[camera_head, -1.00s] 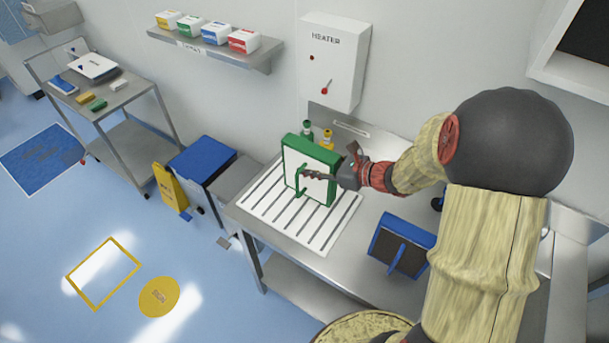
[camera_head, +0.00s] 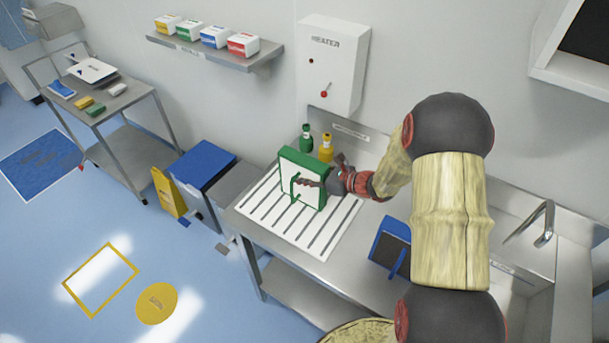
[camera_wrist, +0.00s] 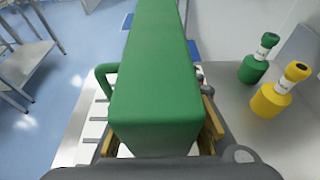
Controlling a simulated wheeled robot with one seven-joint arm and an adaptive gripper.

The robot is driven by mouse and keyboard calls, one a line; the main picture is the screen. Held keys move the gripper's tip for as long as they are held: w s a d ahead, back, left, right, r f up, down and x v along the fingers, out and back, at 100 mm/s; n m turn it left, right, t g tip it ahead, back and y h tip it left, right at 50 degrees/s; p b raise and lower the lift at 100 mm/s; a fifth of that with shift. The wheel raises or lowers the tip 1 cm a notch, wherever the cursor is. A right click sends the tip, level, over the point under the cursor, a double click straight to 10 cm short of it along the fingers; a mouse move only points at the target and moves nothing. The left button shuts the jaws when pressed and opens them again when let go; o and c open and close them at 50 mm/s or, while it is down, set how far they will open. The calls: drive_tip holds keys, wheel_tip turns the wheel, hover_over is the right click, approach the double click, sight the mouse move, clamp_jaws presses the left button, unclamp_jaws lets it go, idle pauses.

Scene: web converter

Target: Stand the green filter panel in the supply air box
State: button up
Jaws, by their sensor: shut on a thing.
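The green filter panel (camera_head: 303,178) has a thick green frame, a pale face and a green handle. It is upright over the slotted white rack (camera_head: 255,215) on the steel counter. I cannot tell whether its lower edge touches the rack. My gripper (camera_head: 319,184) is shut on the panel from the right. In the wrist view the panel's green edge (camera_wrist: 155,80) fills the middle, between the fingers. I cannot make out which thing is the supply air box.
A green bottle (camera_head: 306,138) and a yellow bottle (camera_head: 326,148) stand behind the panel. A blue-framed panel (camera_head: 390,245) leans on the counter at right, partly behind my arm. A white heater box (camera_head: 334,65) hangs on the wall above. The rack's front left is bare.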

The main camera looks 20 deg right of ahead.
drive_tip(key=shift+f, duration=0.15)
drive_tip(key=o, duration=1.3)
drive_tip(key=shift+r, duration=0.2)
